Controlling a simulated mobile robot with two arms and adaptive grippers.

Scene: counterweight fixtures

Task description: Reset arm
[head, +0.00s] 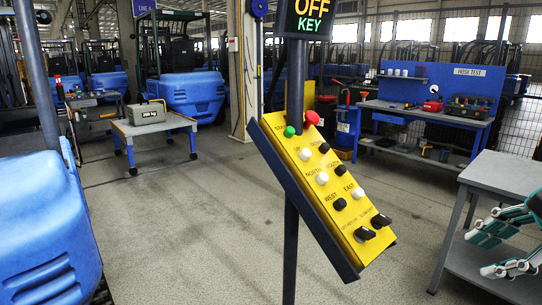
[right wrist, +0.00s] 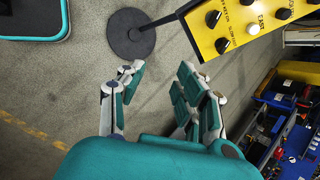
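A yellow control panel (head: 335,195) with a dark blue frame is mounted tilted on a dark post in the head view. It carries a green button (head: 289,131), a red button (head: 312,118), white and black buttons labelled with directions such as NORTH, WEST and EAST, and two black rotary knobs (head: 372,227) at its lower end. A sign (head: 310,20) above reads OFF KEY. My right gripper (head: 477,254) is at the right edge, apart from the panel. In the right wrist view its fingers (right wrist: 160,72) are spread and empty, with the panel (right wrist: 245,25) beyond. My left gripper is not visible.
A grey table (head: 505,172) stands at the right, near my right gripper. A blue workbench (head: 425,114) marked HOSE TEST is behind. A cart (head: 150,126) bears a grey 200 kg block (head: 146,112). The post's round base (right wrist: 131,35) rests on open floor.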

